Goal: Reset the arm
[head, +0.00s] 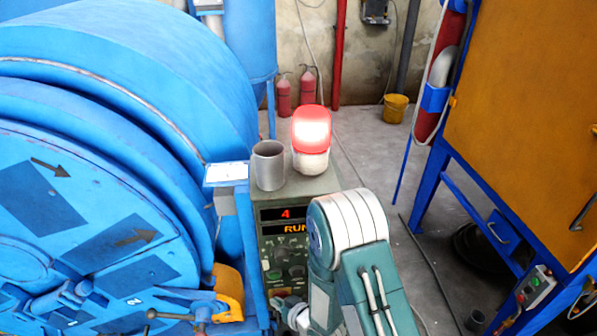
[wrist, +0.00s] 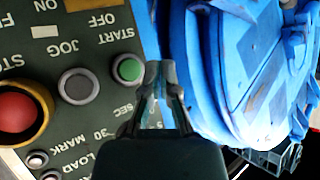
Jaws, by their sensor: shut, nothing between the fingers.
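My gripper (wrist: 160,72) is shut and empty in the wrist view. Its fingertips are in front of the control panel, beside the green START button (wrist: 127,68) at the panel's edge. I cannot tell if they touch it. A grey JOG button (wrist: 75,86) and a large red button (wrist: 15,112) sit farther left. In the head view my arm covers the lower right of the control panel (head: 270,238). Its display (head: 288,214) reads "4" and "RUN". My gripper is not clearly seen there.
A large blue drum machine (head: 130,85) fills the left. A grey metal cup (head: 268,166) and a lit red beacon (head: 311,130) stand on top of the panel box. An orange cabinet (head: 530,110) on blue legs stands at right. Open floor lies behind.

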